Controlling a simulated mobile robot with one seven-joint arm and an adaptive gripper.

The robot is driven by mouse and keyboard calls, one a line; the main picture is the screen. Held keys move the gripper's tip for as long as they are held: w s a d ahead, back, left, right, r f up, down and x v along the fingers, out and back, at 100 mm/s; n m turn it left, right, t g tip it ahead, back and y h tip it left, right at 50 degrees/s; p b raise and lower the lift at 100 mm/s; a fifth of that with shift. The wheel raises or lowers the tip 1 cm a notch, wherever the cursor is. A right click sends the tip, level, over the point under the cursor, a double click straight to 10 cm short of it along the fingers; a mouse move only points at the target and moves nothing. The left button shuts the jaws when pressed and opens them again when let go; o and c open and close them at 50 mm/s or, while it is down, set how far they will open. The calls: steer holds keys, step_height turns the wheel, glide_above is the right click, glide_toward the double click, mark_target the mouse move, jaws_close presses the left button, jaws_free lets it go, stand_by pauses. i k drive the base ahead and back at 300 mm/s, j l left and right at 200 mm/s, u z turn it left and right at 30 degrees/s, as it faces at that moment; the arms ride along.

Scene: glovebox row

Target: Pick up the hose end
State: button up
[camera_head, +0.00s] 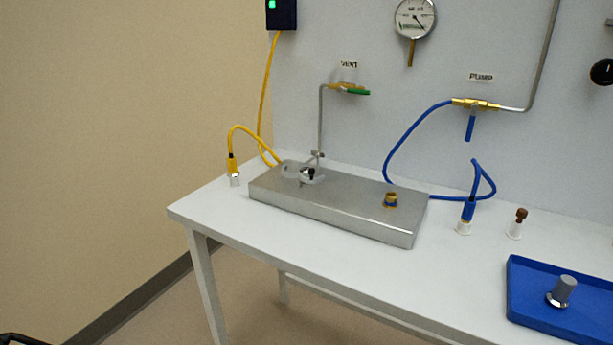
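A blue hose (410,135) runs from the brass valve (475,104) under the PUMP label, down behind the metal block and out to the right, where it loops up. Its blue hose end (468,210) stands roughly upright on a small white holder (463,228) on the white table. The hose curves into the top of this end. No gripper can be made out. A dark shape shows at the bottom left corner, too cut off to identify.
The metal block (330,208) with a brass port (391,200) lies left of the hose end. A brown-topped peg (518,222) stands close to its right. A blue tray (535,272) with a grey knob-like part (563,290) is further right. The table front (450,268) is clear.

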mark_target(231, 160)
steer(key=i+j+z, duration=0.35)
steer(key=i+j, duration=0.65)
steer(key=i, duration=0.05)
